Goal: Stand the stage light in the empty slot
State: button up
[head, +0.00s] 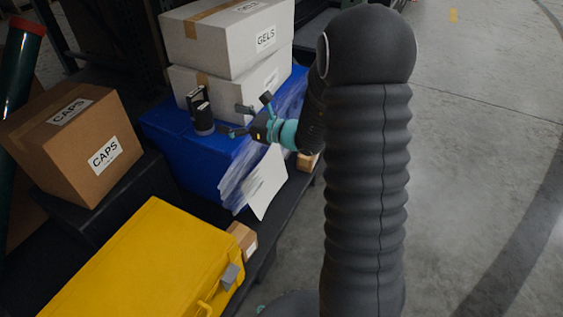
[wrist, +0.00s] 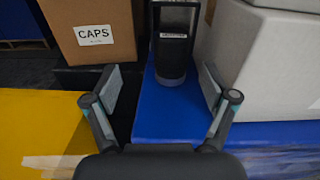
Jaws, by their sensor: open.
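The stage light (head: 201,112) looks like a small black cylinder with an upright handle or yoke and a pale label. It stands upright on the blue tote (head: 180,150), left of the white boxes. In the wrist view the light (wrist: 174,48) is ahead of my gripper (wrist: 160,84), slightly right of centre, with its top cut off by the frame. My gripper is open and empty, its fingers spread wide and apart from the light. In the head view my gripper (head: 242,119) is just right of the light. I cannot make out the empty slot.
Stacked white boxes (head: 225,40) stand close on the right of the light. A brown CAPS box (head: 75,140) sits on a dark tote to the left. A yellow case (head: 140,265) is in front. Clear wrap and a white sheet (head: 265,182) hang at the blue tote's side.

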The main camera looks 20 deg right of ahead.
jog(key=s+a+r+n+g+h, duration=0.1)
jog(key=s+a+r+n+g, duration=0.15)
jog(key=s+n, duration=0.35)
jog(key=s+a+r+n+g+h, duration=0.1)
jog(key=s+a+n+g, duration=0.2)
jog(key=s, duration=0.4)
jog(key=s+a+r+n+g, duration=0.1)
jog(key=s+a+n+g, duration=0.1)
jog(key=s+n+g, duration=0.4)
jog(key=s+d+r+n+t+h, duration=0.1)
jog(key=s+d+n+t+h, duration=0.4)
jog(key=s+d+n+h, duration=0.5)
jog(key=s+d+h, duration=0.1)
jog(key=s+d, duration=0.2)
jog(key=s, duration=0.1)
jog(key=shift+s+d+r+n, duration=0.2)
jog(key=shift+d+r+n, duration=0.2)
jog(key=shift+s+d+r, duration=0.1)
jog(key=shift+d, duration=0.2)
jog(key=c, duration=0.8)
jog(key=shift+a, duration=0.15)
